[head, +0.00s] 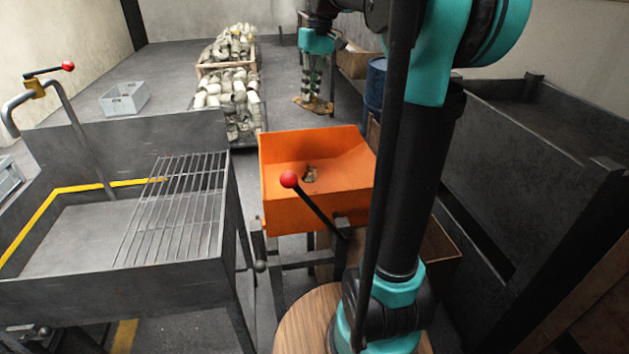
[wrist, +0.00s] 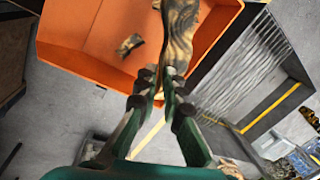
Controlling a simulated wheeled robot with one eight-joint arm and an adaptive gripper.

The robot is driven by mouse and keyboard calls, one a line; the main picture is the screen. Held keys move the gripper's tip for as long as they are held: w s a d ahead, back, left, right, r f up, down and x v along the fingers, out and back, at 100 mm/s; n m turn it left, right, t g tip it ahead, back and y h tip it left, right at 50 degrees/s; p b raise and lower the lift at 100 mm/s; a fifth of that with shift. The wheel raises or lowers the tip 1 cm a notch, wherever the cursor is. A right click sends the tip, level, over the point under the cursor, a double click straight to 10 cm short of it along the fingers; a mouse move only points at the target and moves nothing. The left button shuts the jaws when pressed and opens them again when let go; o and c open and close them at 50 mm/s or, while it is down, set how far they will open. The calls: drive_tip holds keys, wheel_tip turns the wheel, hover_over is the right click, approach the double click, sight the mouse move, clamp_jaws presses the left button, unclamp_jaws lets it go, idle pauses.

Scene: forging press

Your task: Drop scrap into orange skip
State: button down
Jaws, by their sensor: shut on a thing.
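The orange skip (head: 275,190) stands in the middle of the head view. It also shows in the wrist view (wrist: 75,65), with its open inside facing the camera. A small brownish scrap piece (head: 310,175) lies inside it and also shows in the wrist view (wrist: 129,45). My gripper (head: 313,94) appears above and beyond the skip's back edge in the head view. Its green fingers (wrist: 160,90) are shut on a long, mottled brown and dark scrap piece (wrist: 180,38). That held piece (head: 314,105) overlaps the skip's right part in the wrist view; its height above the skip is unclear.
A grey steel bench with a wire grate (head: 175,210) stands left of the skip. A red-knobbed lever (head: 318,208) rises in front of it. Crates of pale parts (head: 233,95) and a blue drum (head: 375,85) stand behind. A dark metal structure (head: 530,160) fills the right.

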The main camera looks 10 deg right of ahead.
drive_tip(key=c, duration=1.6)
unclamp_jaws()
drive_tip(key=r, duration=0.4)
drive_tip(key=d+r, duration=0.1)
drive_tip(key=r, duration=0.2)
drive_tip(key=d+r, duration=0.1)
drive_tip(key=r, duration=0.3)
drive_tip(key=shift+w+r, duration=0.35)
